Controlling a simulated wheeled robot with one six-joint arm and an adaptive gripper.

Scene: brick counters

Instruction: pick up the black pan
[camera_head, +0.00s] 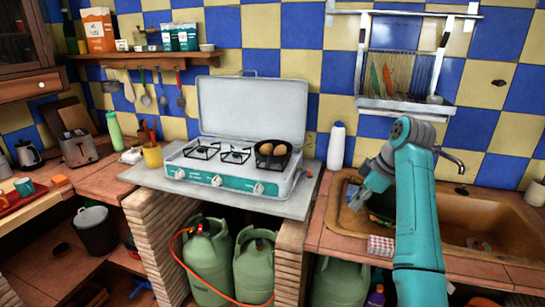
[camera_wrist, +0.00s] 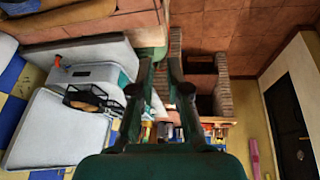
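The black pan (camera_head: 283,160) sits on the right burner of the white and teal stove (camera_head: 226,179), with several round brown things in it. In the wrist view the pan (camera_wrist: 84,101) shows dark at the left, on the stove. My gripper (camera_head: 362,186) is over the left part of the sink, to the right of the stove and apart from the pan. In the wrist view its two fingers (camera_wrist: 163,68) stand apart with nothing between them. The pan's handle is hard to make out.
A white bottle (camera_head: 336,147) stands between stove and sink. The stove's raised lid (camera_head: 252,105) is behind the pan. A dish rack (camera_head: 400,103) hangs above the sink (camera_head: 480,215). A red-and-white box (camera_head: 380,246) lies at the sink's front edge. Green gas bottles (camera_head: 208,262) stand below.

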